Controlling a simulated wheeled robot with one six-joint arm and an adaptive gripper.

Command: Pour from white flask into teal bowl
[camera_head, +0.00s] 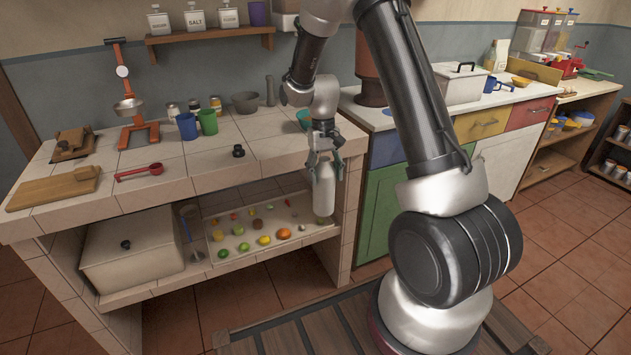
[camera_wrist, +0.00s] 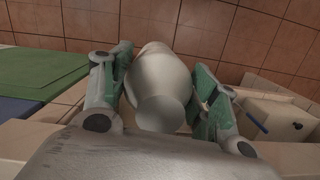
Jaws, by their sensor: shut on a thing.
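The white flask (camera_head: 323,190) is between the fingers of my gripper (camera_head: 325,160), in front of the counter's front edge near its right end. In the head view its long side runs about up and down. It also fills the middle of the wrist view (camera_wrist: 160,85), with a green-padded finger on each side. I cannot tell what is inside it. The teal bowl (camera_head: 303,117) stands on the tiled counter behind my gripper. Only its left part shows; the arm hides the rest. My gripper is shut on the flask, below and in front of the bowl.
On the tiled counter (camera_head: 225,150) are a grey bowl (camera_head: 245,102), blue mug (camera_head: 187,126), green cup (camera_head: 208,122) and black knob (camera_head: 238,151). A tray of fruit (camera_head: 213,262) and a lidded box (camera_head: 130,255) stand underneath. Cabinets with a green door (camera_head: 378,215) stand at right.

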